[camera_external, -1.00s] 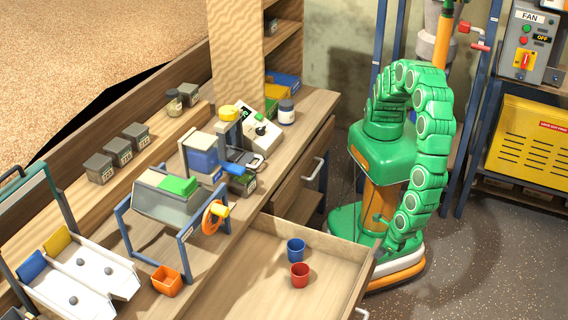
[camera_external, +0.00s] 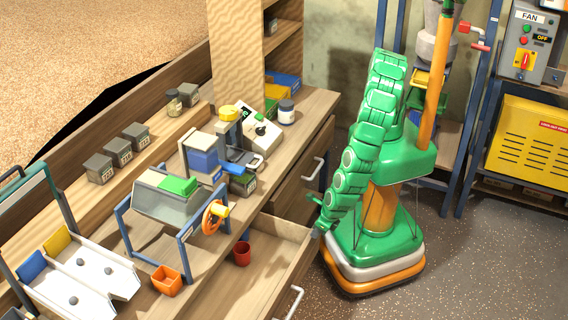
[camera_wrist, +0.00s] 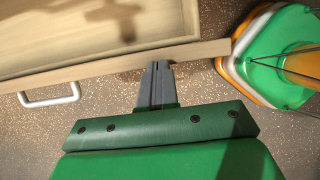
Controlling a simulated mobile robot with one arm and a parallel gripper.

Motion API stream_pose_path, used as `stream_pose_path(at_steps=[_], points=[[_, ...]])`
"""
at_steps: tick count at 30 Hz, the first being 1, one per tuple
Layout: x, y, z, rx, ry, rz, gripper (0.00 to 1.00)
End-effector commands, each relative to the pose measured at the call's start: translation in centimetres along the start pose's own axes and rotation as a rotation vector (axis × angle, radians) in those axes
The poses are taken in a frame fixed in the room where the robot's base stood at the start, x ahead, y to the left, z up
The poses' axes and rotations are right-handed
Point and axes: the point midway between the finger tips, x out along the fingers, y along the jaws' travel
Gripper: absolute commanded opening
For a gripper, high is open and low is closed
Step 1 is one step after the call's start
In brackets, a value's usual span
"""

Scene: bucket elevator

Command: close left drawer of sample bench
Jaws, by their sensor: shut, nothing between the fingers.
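The left drawer (camera_external: 297,266) of the sample bench sticks out part way at the front of the bench. Its white handle (camera_external: 293,302) is at the lower edge of the external view, and the handle also shows at left in the wrist view (camera_wrist: 48,98). My gripper (camera_external: 316,233) is at the right end of the drawer front. In the wrist view my gripper (camera_wrist: 158,66) is shut and empty, its tips at the outer face of the drawer front (camera_wrist: 110,66), touching or nearly so. A red cup (camera_external: 242,253) stands inside the drawer near the bench; the blue cup is hidden.
The right drawer (camera_external: 304,190) with its handle is beside the open one. The benchtop holds an orange bin (camera_external: 166,281), a framed device with an orange wheel (camera_external: 213,217), and several grey boxes. The floor (camera_external: 470,250) right of my base is clear.

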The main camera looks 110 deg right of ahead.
Motion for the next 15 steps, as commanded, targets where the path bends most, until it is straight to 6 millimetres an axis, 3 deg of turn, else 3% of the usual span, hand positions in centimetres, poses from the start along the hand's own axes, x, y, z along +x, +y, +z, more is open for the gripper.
stream_pose_path(at_steps=[15], points=[[4.8, -0.1, 11.7, 0.005, 0.000, -0.004, 0.00]])
